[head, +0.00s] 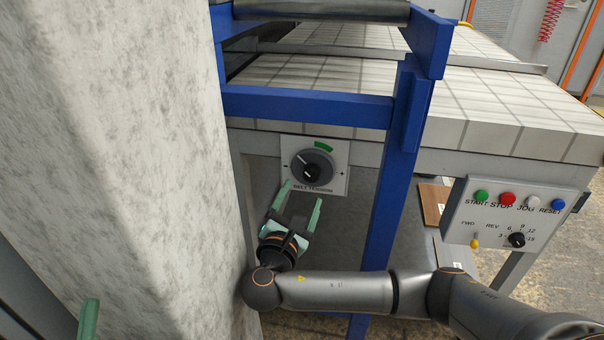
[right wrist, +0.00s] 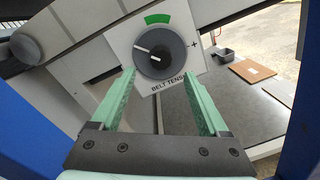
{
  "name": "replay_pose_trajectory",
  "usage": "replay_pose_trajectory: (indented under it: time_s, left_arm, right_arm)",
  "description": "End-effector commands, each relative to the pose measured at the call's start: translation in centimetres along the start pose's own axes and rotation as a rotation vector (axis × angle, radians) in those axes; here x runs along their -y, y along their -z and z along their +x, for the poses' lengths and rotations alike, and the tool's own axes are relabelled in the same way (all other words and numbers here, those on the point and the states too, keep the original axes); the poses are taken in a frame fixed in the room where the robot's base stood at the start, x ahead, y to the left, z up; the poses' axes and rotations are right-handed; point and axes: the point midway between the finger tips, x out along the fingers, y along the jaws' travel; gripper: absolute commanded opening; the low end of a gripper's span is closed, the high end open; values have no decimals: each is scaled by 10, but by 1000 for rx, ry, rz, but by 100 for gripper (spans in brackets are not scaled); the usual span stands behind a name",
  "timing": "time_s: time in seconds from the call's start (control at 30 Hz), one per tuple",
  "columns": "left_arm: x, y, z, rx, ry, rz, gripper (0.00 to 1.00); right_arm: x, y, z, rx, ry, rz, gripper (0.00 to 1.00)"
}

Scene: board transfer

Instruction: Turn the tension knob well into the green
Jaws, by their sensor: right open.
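The belt tension knob (head: 312,170) is a dark round dial on a white plate under the blue frame. Its white pointer line points up and left, outside the green arc (head: 323,146) at the top. In the right wrist view the knob (right wrist: 168,55) has its pointer to the left, slightly upward, with the green arc (right wrist: 157,18) above. My right gripper (head: 300,195) is open and empty, just below the knob. Its fingertips (right wrist: 158,74) point at the knob's lower edge, one to each side, apparently apart from it. One green finger of my left gripper (head: 88,318) shows at the lower left.
A blue post (head: 390,190) stands right of the knob plate, and a blue crossbar (head: 305,105) runs above it. A pale, mottled pillar (head: 140,150) is close on the left. A control box (head: 510,220) with coloured buttons hangs at the right.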

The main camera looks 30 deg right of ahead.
Motion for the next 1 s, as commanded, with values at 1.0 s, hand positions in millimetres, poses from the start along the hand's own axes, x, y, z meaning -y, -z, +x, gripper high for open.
replay_pose_trajectory:
  time_s: [1.0]
  left_arm:
    - [-10, -15, -15, 5, -2, -39, 100]
  right_arm:
    - [0, 0, 71, 0, 1, 0, 57]
